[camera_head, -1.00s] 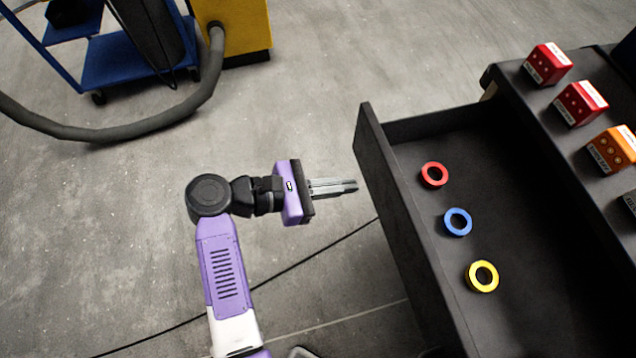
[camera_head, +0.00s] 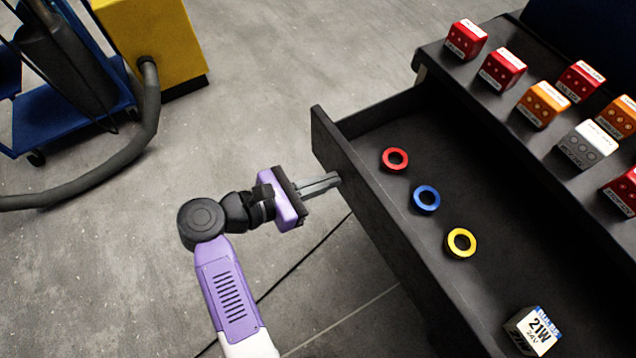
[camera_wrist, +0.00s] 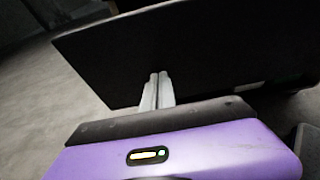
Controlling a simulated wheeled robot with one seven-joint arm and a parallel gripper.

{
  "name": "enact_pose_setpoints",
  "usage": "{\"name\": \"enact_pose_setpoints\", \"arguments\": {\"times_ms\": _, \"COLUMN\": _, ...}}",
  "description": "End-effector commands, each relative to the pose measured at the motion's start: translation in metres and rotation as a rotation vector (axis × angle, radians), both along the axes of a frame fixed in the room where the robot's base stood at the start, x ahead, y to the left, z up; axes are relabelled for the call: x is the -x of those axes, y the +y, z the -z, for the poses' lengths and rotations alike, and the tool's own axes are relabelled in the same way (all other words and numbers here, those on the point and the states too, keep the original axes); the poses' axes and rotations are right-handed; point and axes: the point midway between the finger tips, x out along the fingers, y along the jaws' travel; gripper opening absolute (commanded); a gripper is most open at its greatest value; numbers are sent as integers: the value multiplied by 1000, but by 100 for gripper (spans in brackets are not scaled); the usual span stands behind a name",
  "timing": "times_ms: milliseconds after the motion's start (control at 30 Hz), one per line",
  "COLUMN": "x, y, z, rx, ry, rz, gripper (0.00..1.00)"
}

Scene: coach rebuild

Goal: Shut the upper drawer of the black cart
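The black cart's upper drawer (camera_head: 362,190) is pulled out and open in the head view. Inside it lie a red ring (camera_head: 395,159), a blue ring (camera_head: 426,198), a yellow ring (camera_head: 461,242) and a white and black box marked 21W (camera_head: 533,331). My gripper (camera_head: 335,180) is at the outer face of the drawer front, towards its far end. Its fingers are together with nothing between them. In the wrist view the fingertips (camera_wrist: 159,78) overlap the dark drawer front (camera_wrist: 200,50); I cannot tell whether they touch it.
Several red, orange and grey boxes stand on the cart top (camera_head: 440,62). A blue trolley (camera_head: 60,115), a yellow machine (camera_head: 155,45) and a thick grey hose (camera_head: 140,150) are at the left. A thin cable lies on the floor. Floor left of the drawer is mostly clear.

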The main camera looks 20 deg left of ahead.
Motion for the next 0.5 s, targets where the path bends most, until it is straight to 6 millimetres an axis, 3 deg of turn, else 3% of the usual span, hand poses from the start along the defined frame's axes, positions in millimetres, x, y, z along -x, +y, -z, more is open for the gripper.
{"name": "enact_pose_setpoints", "arguments": {"times_ms": 500, "x": -94, "y": -98, "z": 2, "rx": 1, "ry": -2, "rz": 11, "gripper": 0}}
